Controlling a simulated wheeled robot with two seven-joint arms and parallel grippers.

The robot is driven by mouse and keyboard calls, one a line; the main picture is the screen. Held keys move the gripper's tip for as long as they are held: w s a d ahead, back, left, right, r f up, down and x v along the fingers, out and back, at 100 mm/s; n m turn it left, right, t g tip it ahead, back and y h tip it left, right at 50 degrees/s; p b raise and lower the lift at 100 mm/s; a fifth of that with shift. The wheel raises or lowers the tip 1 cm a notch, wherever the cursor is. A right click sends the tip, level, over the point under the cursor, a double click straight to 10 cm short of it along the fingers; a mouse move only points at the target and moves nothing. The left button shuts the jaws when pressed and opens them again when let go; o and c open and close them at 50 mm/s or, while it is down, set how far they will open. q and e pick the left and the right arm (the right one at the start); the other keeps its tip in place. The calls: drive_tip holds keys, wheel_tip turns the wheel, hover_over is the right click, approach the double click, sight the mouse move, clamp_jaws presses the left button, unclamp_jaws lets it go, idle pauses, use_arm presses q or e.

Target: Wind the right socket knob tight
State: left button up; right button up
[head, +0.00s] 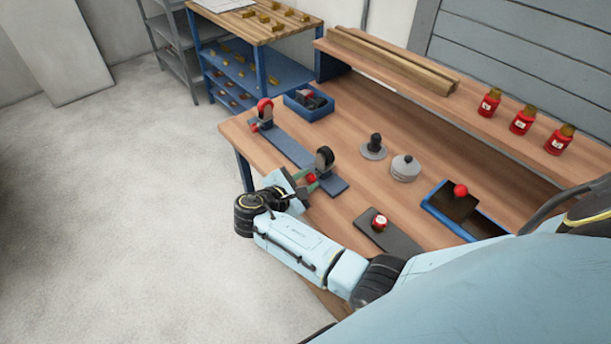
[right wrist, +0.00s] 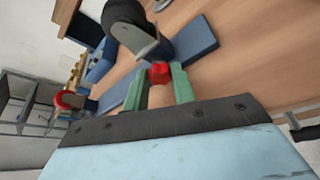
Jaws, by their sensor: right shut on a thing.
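The right socket knob (right wrist: 159,73) is red and sits at the foot of a grey upright bracket with a black round top (head: 324,161). It also shows small in the head view (head: 311,178). My right gripper (right wrist: 161,84) is shut on the knob, with one green finger on each side of it. The bracket stands on a long blue-grey rail (head: 290,148). At the rail's far end is another bracket with a red round top (head: 265,110) and a red knob (head: 254,125). My left gripper is not in view.
A blue bin (head: 308,103) stands behind the rail. Right of it are a black-knobbed disc (head: 373,149), a grey lidded pot (head: 405,168), a dark plate with a red-and-white item (head: 380,222) and a blue tray (head: 440,210) with a red ball. Red jars (head: 489,103) line the raised shelf.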

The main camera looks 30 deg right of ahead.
drive_tip(key=shift+s+m+t, duration=0.1)
drive_tip(key=shift+m+t, duration=0.2)
drive_tip(key=shift+m, duration=0.1)
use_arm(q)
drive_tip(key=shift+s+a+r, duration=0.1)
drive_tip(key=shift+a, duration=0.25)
use_arm(e)
drive_tip(key=shift+f+m, duration=0.1)
drive_tip(key=shift+m, duration=0.2)
drive_tip(key=shift+t, duration=0.3)
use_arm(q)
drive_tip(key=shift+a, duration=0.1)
use_arm(e)
drive_tip(key=o, duration=1)
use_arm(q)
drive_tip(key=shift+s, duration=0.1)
